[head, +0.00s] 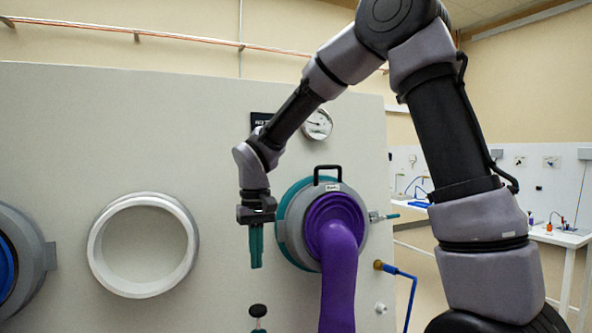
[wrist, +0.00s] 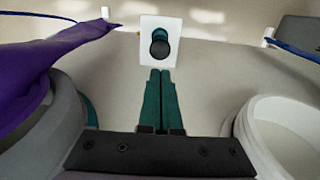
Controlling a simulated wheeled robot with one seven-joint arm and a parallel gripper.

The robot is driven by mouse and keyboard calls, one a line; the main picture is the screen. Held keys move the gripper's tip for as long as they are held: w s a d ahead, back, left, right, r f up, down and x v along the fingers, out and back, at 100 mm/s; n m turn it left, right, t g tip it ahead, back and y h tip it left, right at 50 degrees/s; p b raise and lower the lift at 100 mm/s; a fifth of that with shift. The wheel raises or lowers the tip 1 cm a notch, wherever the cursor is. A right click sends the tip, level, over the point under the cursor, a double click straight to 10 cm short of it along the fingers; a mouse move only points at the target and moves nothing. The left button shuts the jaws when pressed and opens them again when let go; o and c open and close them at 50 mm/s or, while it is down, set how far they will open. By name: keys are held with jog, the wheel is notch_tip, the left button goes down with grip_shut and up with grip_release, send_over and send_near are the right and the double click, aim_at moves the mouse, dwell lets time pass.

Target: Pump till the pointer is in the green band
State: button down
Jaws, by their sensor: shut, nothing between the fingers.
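My gripper (head: 256,262) is shut and empty, with its green fingers pointing down in front of the pale panel (head: 60,150). In the head view a black-knobbed pump (head: 258,311) stands below the fingertips, apart from them. In the wrist view the pump's round black knob (wrist: 159,48) sits on a white plate (wrist: 147,22), just beyond the closed fingertips (wrist: 160,72). The round gauge (head: 317,124) is on the panel at the upper right, partly behind my arm. Its pointer and green band are too small to read.
A purple glove (head: 340,270) hangs from a port with a teal-and-grey ring (head: 290,220) close to the right of my gripper. An empty white ring port (head: 95,245) is to the left. A blue hose (head: 412,290) runs at the right.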

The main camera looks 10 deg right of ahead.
dwell(0.4)
notch_tip(320, 180, up, 4)
jog(key=r, duration=0.1)
send_over(257, 307)
jog(key=shift+f, duration=0.3)
jog(key=shift+f, duration=0.1)
notch_tip(257, 307, down, 14)
jog(key=shift+r, duration=0.1)
dwell(0.4)
